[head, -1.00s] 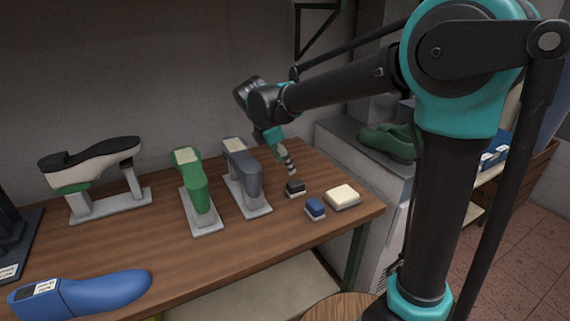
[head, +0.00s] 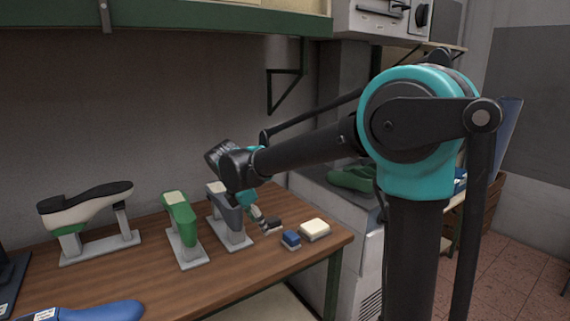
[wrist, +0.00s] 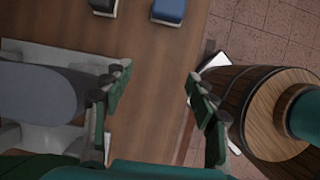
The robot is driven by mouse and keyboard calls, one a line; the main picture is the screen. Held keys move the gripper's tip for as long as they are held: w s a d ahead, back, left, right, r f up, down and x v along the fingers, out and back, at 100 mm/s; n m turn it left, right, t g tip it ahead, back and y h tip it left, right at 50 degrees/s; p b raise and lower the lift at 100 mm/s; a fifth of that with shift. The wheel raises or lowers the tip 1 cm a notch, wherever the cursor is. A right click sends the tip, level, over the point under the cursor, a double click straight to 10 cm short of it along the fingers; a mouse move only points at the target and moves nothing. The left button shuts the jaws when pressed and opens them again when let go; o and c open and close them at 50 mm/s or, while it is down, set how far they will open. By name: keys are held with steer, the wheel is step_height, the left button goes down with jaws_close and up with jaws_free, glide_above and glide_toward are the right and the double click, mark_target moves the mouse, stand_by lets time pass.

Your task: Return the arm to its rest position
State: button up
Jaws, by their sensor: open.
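My gripper (head: 263,216) hangs at the end of my arm over the right part of the workbench, in front of the grey shoe last (head: 226,209). Nothing is held. The grey last (wrist: 38,92) lies left of the fingers there. A small dark block (head: 272,227) is partly covered by the fingertips in the head view; the dark block (wrist: 103,6) is apart from them in the wrist view.
The workbench (head: 190,285) also bears a blue block (head: 291,239), a cream block (head: 315,229), a green last (head: 180,222), a black-soled shoe on a stand (head: 85,208) and a blue last (head: 95,311). A green shelf (head: 180,20) runs above. A grey cabinet stands right.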

steer(key=s+d+f+m+y, duration=0.1)
steer(key=s+d+f+m, duration=0.15)
steer(key=d+m, duration=0.4)
steer(key=s+d+f+m+y, duration=0.15)
steer(key=d+f+m, duration=0.25)
steer(key=d, duration=0.5)
steer(key=s+d+f+m+t+y, duration=0.1)
steer(key=s+d+f+m, duration=0.7)
steer(key=s+d+m, duration=0.3)
steer(key=s+m, duration=0.1)
steer(key=m, duration=0.1)
steer(key=shift+s+d+f+m, duration=0.2)
steer(key=shift+d+f+m, duration=0.05)
steer(key=shift+f+m, duration=0.15)
